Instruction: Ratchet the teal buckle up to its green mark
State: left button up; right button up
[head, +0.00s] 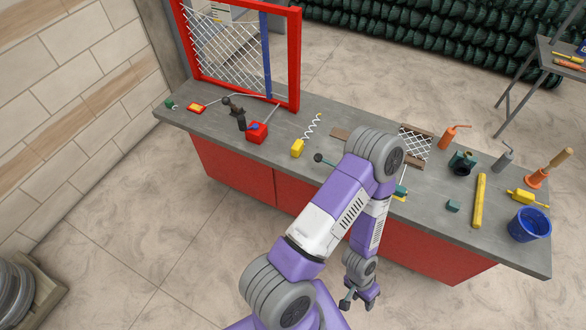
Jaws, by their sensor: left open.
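A small teal piece (401,190), which may be the buckle, shows on the workbench just right of my forearm. My arm hides much of this area, and I cannot make out a green mark. My left gripper (359,302) is open and empty, pointing down in front of the bench's red front, apart from the teal piece. My right gripper is not in view.
The grey bench (225,160) carries a red frame with mesh (295,65), a red block (257,132), a wire coil with yellow handle (298,147), a teal block (453,206), a yellow bar (479,201) and a blue bucket (529,226). Floor in front is clear.

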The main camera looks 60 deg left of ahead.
aim_at(317, 157)
jog(key=k, duration=0.5)
jog(key=u, duration=1.25)
jog(key=i, duration=0.6)
jog(key=z, duration=0.05)
